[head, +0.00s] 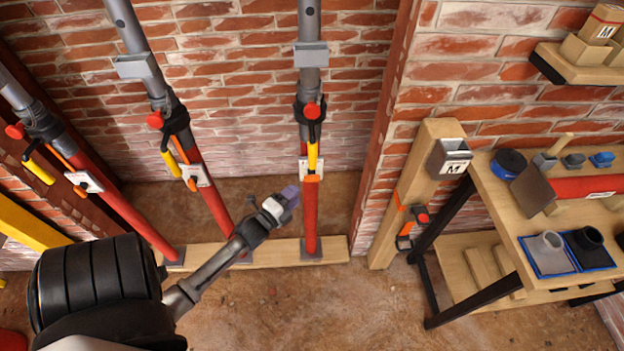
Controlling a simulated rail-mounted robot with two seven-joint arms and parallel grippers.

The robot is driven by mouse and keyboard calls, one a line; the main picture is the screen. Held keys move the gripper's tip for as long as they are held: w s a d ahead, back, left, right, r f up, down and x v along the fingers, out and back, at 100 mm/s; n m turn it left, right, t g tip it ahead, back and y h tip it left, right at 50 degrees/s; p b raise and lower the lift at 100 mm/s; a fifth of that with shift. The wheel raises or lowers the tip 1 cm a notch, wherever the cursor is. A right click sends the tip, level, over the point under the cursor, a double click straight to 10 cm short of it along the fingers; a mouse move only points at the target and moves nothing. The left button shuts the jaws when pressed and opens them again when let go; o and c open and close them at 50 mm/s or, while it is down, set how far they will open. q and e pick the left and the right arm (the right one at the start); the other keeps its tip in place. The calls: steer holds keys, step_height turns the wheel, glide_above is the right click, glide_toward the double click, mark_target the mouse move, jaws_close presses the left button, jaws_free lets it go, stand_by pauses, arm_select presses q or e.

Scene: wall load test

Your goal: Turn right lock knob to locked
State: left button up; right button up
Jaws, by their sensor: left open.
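Three red-and-grey props stand against the brick wall, each with a red lock knob on a black collar. The right lock knob (312,111) is on the near-upright right prop (310,215). Below it a yellow handle (312,155) hangs along the prop, with an orange piece at its lower end. The middle knob (155,120) and left knob (15,131) are on the tilted props. My left gripper (289,195) is open and empty, low and just left of the right prop, clearly below its knob. The knob's lock marking is too small to read. My right gripper is not in view.
The props stand on a wooden sill board (273,250). A wooden post (412,195) with a grey box marked M is to the right. A workbench (500,215) with tools and blue trays stands at far right. Floor between is clear.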

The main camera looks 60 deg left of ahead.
mark_target(312, 177)
arm_select(q)
steer(key=b+x, duration=0.1)
steer(key=x, duration=0.8)
steer(key=shift+w+a+b, duration=0.1)
steer(key=shift+b, duration=0.2)
steer(key=shift+c, duration=0.3)
